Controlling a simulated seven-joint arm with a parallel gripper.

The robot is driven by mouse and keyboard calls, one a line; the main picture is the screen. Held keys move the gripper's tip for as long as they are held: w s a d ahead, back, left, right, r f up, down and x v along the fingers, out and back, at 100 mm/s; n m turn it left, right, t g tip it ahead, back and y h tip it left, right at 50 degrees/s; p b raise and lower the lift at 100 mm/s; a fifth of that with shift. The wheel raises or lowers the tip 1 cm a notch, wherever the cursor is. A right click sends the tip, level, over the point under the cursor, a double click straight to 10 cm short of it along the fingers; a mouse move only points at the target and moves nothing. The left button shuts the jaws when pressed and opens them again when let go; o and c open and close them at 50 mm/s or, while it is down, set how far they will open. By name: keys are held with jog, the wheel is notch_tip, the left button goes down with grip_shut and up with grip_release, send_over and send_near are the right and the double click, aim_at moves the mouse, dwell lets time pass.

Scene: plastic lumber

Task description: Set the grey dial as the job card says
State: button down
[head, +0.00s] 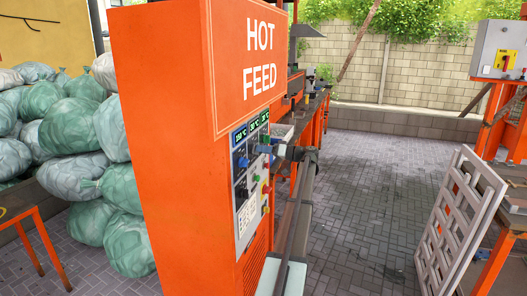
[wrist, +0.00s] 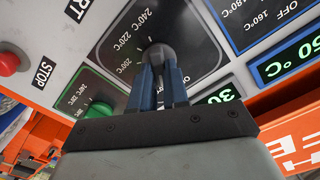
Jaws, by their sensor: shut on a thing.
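The grey dial (wrist: 160,54) is a round dark knob on a black plate marked 200, 220 and 240 °C. My gripper (wrist: 161,72) has its two blue fingers closed on the sides of the dial. In the head view my gripper (head: 264,149) reaches the control panel (head: 241,230) from the right and hides the dial. The dial's pointer cannot be made out. A white sheet with small print (head: 247,214), possibly the job card, is on the panel's lower part; its text is too small to read.
The panel is on an orange HOT FEED cabinet (head: 165,150). A green dial (wrist: 98,110) and a red STOP button (wrist: 8,63) are near my fingers. A blue knob (head: 243,162) is left of my gripper. Green displays (head: 241,133) line the panel's top.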

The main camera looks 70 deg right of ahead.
jog(key=shift+m, duration=0.5)
jog(key=c, duration=1.1)
grip_release()
jog(key=s, duration=1.3)
jog(key=shift+s, duration=0.4)
jog(key=shift+m, duration=0.5)
